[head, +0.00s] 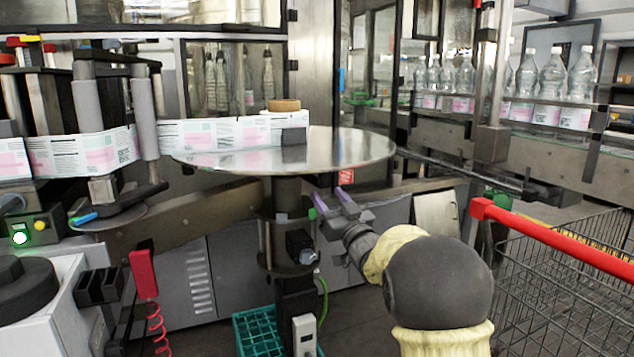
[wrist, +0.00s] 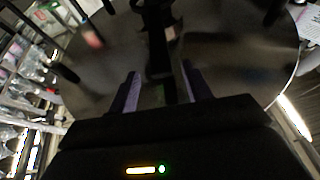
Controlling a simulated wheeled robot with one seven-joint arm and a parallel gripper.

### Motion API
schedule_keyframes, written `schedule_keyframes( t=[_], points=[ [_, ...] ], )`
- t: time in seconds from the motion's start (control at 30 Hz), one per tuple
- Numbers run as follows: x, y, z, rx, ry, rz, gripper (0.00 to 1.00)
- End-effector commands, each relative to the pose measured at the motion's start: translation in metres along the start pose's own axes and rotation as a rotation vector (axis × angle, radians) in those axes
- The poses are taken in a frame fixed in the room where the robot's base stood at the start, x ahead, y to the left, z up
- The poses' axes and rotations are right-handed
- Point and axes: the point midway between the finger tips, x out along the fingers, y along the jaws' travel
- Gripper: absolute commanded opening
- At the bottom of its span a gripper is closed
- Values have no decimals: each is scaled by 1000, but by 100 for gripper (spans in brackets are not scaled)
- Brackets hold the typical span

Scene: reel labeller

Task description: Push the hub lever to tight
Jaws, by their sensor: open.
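My gripper (head: 335,204) is open, its two purple-grey fingers apart, just below the right front edge of the round metal reel table (head: 350,150). In the wrist view the open fingers (wrist: 163,90) point toward a dark upright part (wrist: 157,40), which appears between them; I cannot tell whether they touch it. I cannot tell for certain whether this dark part is the hub lever. Under the table is a column with a collar and a black fitting (head: 299,243). A brown cardboard ring (head: 284,105) sits above the table. No tight marking is readable.
A label web (head: 80,152) runs over rollers at the left. A red-handled wire cart (head: 560,265) stands at the right, close to my arm. A green crate (head: 258,332) lies on the floor below the column. Bottles (head: 552,75) line a conveyor at the back right.

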Motion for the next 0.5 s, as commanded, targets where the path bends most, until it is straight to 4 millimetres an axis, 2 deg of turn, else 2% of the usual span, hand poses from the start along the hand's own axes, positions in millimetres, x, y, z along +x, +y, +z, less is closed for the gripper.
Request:
schedule_keyframes(
  t=[0.3,0.5],
  points=[
    [45,-1,0,0,1,-2,49],
    [65,0,0,0,1,-1,49]
  ],
)
